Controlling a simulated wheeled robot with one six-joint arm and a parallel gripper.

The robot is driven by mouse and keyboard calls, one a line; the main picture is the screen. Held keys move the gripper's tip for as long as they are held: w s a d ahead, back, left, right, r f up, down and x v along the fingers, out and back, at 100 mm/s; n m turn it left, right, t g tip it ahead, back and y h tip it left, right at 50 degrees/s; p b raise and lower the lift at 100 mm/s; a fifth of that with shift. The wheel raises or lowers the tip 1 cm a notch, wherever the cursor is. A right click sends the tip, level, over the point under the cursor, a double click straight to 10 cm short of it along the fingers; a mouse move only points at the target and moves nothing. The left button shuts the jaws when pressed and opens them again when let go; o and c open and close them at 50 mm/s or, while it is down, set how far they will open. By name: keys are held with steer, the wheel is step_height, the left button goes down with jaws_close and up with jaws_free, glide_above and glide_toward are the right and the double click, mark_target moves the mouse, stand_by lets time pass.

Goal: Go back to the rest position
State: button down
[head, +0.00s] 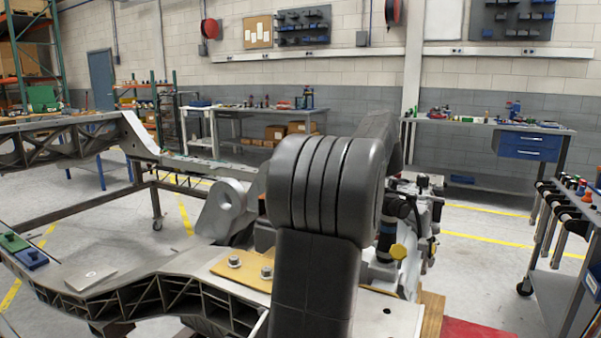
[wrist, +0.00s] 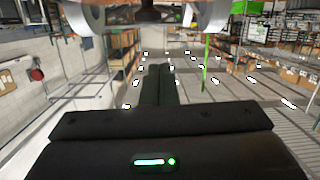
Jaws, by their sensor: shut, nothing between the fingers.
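My arm's thick dark links rise through the middle of the head view and hide my gripper there. The wrist view looks over a black body with a small green light, which appears to be mine, toward a wide hall. The grey chassis frame (head: 150,283) spans the left and front of the head view.
A yellow plate (head: 240,272) with bolts lies on the frame, beside my arm. A green block (head: 13,242) and a blue block (head: 32,258) sit at the left. A cart (head: 563,290) stands at the right. Workbenches (head: 490,124) line the back wall, with open floor before them.

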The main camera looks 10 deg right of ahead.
steer(key=s+d+f, duration=0.1)
steer(key=d, duration=0.1)
steer(key=s+d+f, duration=0.1)
steer(key=s+d, duration=0.1)
steer(key=d, duration=0.1)
steer(key=s+d+f, duration=0.1)
steer(key=s+d, duration=0.1)
steer(key=shift+d, duration=0.35)
steer(key=x, duration=0.3)
steer(key=b+x, duration=0.1)
steer(key=x, duration=0.2)
steer(key=r+x, duration=0.1)
steer(key=x, duration=0.2)
steer(key=shift+w, duration=0.35)
